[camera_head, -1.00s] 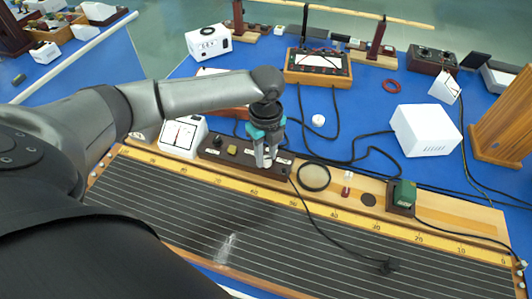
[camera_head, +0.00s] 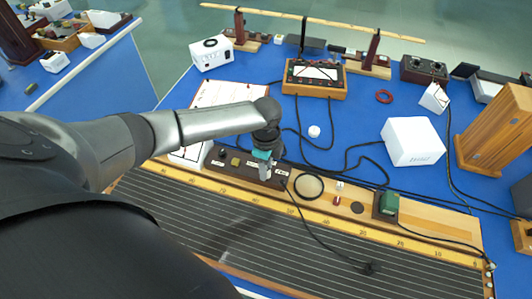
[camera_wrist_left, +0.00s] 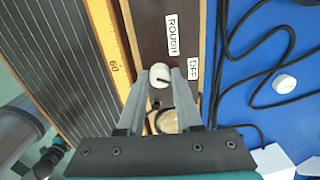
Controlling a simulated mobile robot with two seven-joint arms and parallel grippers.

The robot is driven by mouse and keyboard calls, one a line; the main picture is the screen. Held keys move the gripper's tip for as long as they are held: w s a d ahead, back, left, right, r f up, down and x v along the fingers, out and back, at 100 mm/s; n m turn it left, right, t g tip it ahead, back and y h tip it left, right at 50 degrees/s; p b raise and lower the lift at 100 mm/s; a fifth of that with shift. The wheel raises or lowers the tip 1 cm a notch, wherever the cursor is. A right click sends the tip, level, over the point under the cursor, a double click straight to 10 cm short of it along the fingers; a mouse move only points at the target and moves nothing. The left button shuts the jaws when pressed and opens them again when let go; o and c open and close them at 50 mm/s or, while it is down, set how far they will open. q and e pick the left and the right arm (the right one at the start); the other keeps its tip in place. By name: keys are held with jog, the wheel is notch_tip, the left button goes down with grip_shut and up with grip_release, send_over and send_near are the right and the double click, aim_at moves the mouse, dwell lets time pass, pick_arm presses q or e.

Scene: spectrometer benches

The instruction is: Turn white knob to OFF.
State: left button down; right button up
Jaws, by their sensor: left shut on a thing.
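The white knob (camera_wrist_left: 160,74) is on a dark control box in the left wrist view, with a short dark mark on its face. My left gripper (camera_wrist_left: 160,82) is shut on the knob, one fingertip on each side. In the head view the left gripper (camera_head: 266,171) points down at the dark control box (camera_head: 225,164) and hides the knob. I cannot tell exactly which label the mark points to. My right gripper is in neither view.
A long ruled board (camera_head: 230,222) lies in front. A black ring (camera_head: 309,187), a green-topped block (camera_head: 389,203), a white box (camera_head: 413,141) and loose black cables are to the right.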

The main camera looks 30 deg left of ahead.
pick_arm(q)
jog(key=n+p, duration=0.3)
jog(key=shift+r, duration=0.15)
jog(key=shift+n+p, duration=0.65)
jog(key=shift+n, duration=0.55)
jog(key=c, duration=0.6)
grip_release()
notch_tip(320, 180, up, 15)
jog(key=shift+p, duration=1.05)
